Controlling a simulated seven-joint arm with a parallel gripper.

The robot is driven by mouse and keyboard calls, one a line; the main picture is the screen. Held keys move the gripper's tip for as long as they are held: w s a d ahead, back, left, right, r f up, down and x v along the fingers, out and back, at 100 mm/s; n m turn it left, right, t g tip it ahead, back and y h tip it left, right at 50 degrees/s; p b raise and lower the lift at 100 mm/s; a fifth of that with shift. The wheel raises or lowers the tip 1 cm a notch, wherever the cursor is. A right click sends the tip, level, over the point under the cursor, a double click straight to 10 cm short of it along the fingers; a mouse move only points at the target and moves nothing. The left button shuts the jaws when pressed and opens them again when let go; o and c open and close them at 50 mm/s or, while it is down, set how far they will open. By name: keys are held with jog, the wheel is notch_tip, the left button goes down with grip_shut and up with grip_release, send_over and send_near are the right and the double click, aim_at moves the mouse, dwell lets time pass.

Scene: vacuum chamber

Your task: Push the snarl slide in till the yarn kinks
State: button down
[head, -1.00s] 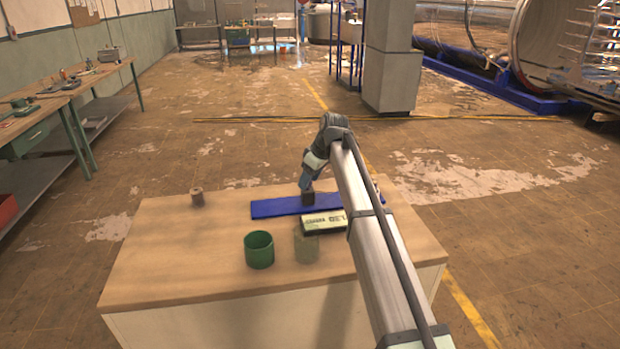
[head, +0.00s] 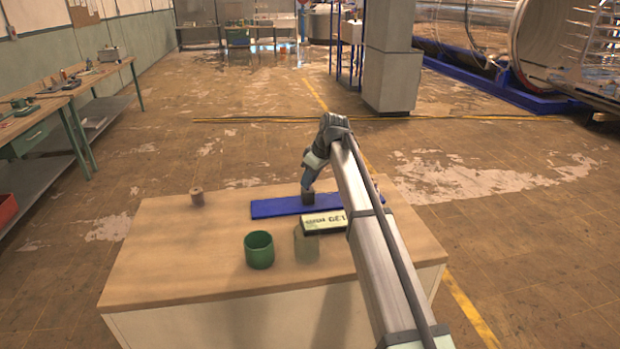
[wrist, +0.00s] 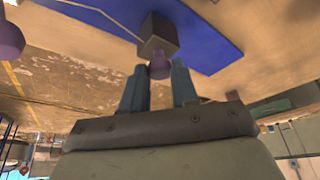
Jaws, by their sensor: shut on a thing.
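A blue board (head: 275,207) lies on the wooden worktop. A dark block (wrist: 158,38) stands on the board with a purple knob (wrist: 160,68) on its near side; I take these for the slide. A thin pale line, likely the yarn (wrist: 105,15), runs to the block from the upper left in the wrist view. My gripper (wrist: 158,82) has its two fingers around the purple knob and is shut on it. In the head view my gripper (head: 308,188) is at the block; the knob is hidden there. Any kink is too small to tell.
A green cup (head: 259,250), an olive cylinder (head: 306,246) and a box with lettering (head: 322,222) stand in front of the board. A brown spool-like piece (head: 197,196) is at the left. Another purple rounded thing (wrist: 8,38) shows at the wrist view's left edge.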

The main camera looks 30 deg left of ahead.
jog(key=shift+w+d, duration=0.6)
jog(key=c, duration=0.9)
grip_release()
jog(key=shift+o, duration=0.2)
jog(key=v, duration=1.3)
jog(key=shift+d+r, duration=0.15)
jog(key=shift+r, duration=0.2)
